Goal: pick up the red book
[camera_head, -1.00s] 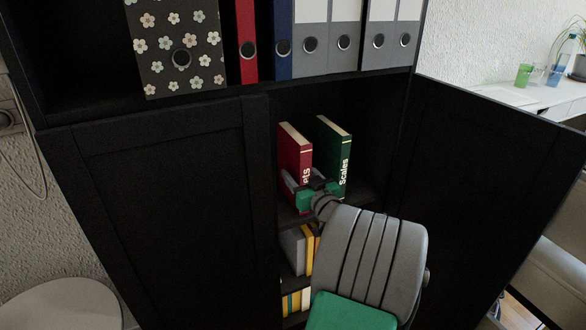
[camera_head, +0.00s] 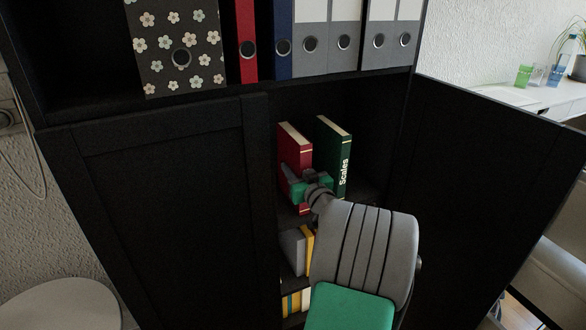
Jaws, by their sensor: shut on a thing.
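The red book (camera_head: 294,148) stands upright on a shelf inside the black cabinet (camera_head: 160,200), left of a green book (camera_head: 334,150) marked "Scales". My gripper (camera_head: 293,183) is at the lower front of the red book, with its fingers at the spine, shut on it. My gripper and wrist hide part of the red book's spine and its lettering. The book's base shows just below the gripper, and I cannot tell whether it touches the shelf.
The left door is shut and the right door (camera_head: 475,190) stands open. Lower shelves hold grey and yellow books (camera_head: 293,250). Binders, including a red one (camera_head: 246,40), fill the shelf above. A small gap separates the red and green books.

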